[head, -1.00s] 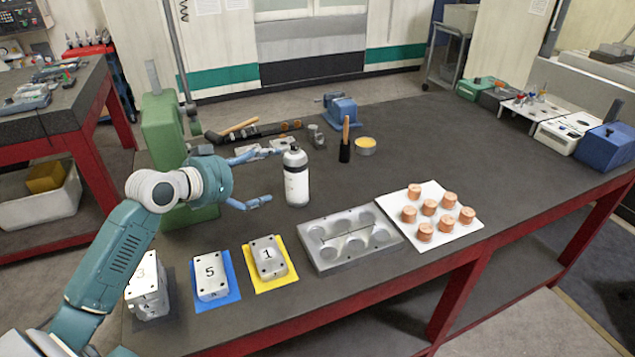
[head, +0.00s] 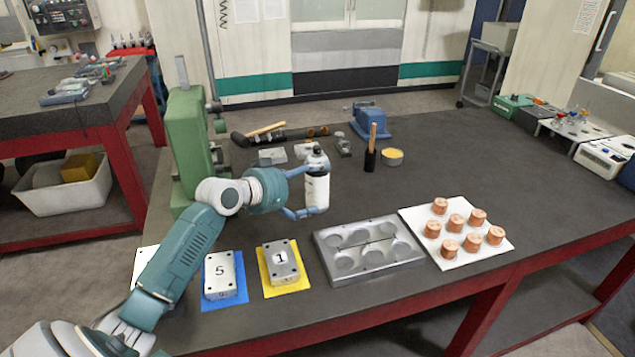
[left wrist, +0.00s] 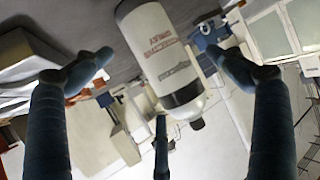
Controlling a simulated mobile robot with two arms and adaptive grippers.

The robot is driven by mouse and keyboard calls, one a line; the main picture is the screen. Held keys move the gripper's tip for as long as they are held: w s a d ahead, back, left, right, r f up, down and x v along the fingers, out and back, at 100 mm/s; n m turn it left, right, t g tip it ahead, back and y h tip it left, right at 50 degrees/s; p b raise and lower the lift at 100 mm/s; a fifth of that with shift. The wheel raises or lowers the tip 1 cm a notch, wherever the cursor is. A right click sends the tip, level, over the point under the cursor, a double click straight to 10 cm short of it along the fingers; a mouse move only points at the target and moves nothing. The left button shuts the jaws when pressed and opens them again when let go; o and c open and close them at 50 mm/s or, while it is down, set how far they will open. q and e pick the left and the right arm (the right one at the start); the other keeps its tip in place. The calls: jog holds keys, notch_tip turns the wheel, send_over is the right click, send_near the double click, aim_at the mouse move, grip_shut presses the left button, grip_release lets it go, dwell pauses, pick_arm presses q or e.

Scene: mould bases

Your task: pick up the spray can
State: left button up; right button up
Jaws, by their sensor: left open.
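The spray can (head: 317,188) is white with a dark band near its top and a dark cap. It stands upright on the dark bench. My left gripper (head: 306,191) is open at the can's left side, with one finger near its upper part and one low by its base. In the left wrist view the can (left wrist: 160,45) appears tilted between the spread fingers of my left gripper (left wrist: 158,58). I cannot tell whether any finger touches it. My right gripper is not in view.
A grey mould plate (head: 368,250) with round pockets lies front right of the can. A white sheet (head: 490,252) with several copper cylinders lies beside it. Blocks 5 (head: 219,272) and 1 (head: 281,261) stand in front. A green machine (head: 190,140) stands behind my arm. A brush (head: 371,150) stands behind the can.

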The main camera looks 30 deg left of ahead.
aim_at(320, 182)
pick_arm(q)
jog(key=p+x, duration=0.1)
jog(key=x, duration=0.2)
jog(key=shift+w+d, duration=0.2)
jog(key=shift+w, duration=0.2)
jog(key=shift+w+d+f, duration=0.1)
jog(key=shift+w+f, duration=0.2)
jog(key=shift+w, duration=0.1)
jog(key=shift+s, duration=0.1)
jog(key=c, duration=0.4)
jog(key=shift+r, duration=0.1)
jog(key=c, duration=1.2)
jog(key=shift+o, duration=0.2)
